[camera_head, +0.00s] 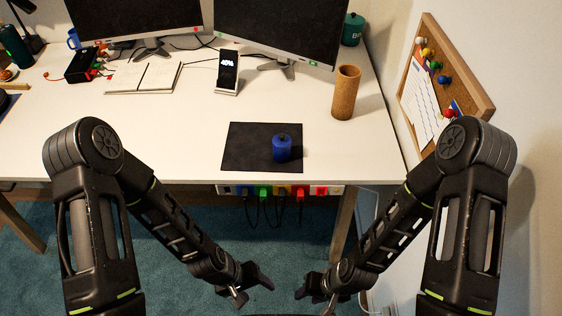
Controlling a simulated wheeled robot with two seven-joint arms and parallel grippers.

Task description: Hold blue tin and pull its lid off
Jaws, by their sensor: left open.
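The blue tin (282,152) stands upright on the right part of a black mat (245,148), near the front edge of the white desk. Its dark lid with a small knob (281,137) sits on top of the tin. My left gripper (253,288) is open and empty, in front of the desk and below the tin in the picture. My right gripper (313,295) is also open and empty, to the right of the left one. Both grippers are well apart from the tin.
A cork cylinder (346,92) stands right of the mat. A phone on a stand (228,72), an open notebook (144,77) and two monitors are behind. A power strip (281,190) with hanging cables is under the desk's front edge. A corkboard (470,62) is at the right wall. The desk left of the mat is clear.

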